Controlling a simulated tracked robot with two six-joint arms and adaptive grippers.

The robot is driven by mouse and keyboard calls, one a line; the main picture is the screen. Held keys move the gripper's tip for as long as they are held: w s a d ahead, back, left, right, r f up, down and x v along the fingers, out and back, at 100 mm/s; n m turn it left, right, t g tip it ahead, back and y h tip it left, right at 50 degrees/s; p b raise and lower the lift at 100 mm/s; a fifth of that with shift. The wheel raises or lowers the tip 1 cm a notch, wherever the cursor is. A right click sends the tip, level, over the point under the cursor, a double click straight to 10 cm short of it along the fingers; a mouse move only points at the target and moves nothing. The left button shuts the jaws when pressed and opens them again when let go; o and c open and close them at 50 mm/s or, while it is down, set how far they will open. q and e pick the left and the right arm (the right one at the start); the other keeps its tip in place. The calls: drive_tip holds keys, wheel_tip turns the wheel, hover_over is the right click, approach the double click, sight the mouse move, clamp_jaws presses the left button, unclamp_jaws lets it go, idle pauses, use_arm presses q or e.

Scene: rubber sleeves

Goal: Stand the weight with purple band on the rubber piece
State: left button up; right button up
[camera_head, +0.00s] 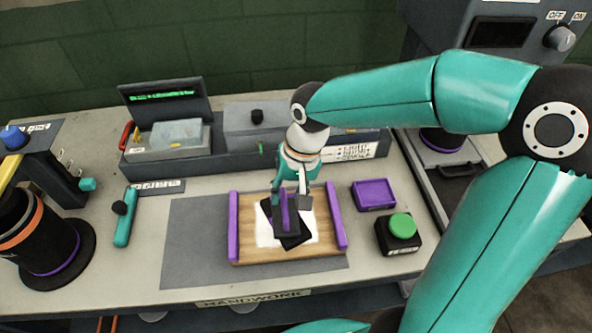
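The weight with purple band (285,212) is a dark block with an upright purple strip, seen in the head view at the middle of the board. My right gripper (291,197) comes down from above with its fingers on either side of the weight and appears shut on it. The black rubber piece (293,241) lies turned at an angle on a white sheet, under the weight and partly hidden by it. I cannot tell whether the weight touches the rubber piece. My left gripper is not in view.
The wooden board (255,247) has purple rails at both sides and lies on a grey mat (190,240). To its right are a purple tray (374,194) and a green button (402,226). A teal-handled tool (125,222) lies left. Devices line the back.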

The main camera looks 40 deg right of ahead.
wheel_tip(320, 180, up, 7)
drive_tip(key=d, duration=0.1)
drive_tip(key=shift+s+d+r, duration=0.15)
drive_tip(key=shift+s+r, duration=0.05)
drive_tip(key=shift+s, duration=0.2)
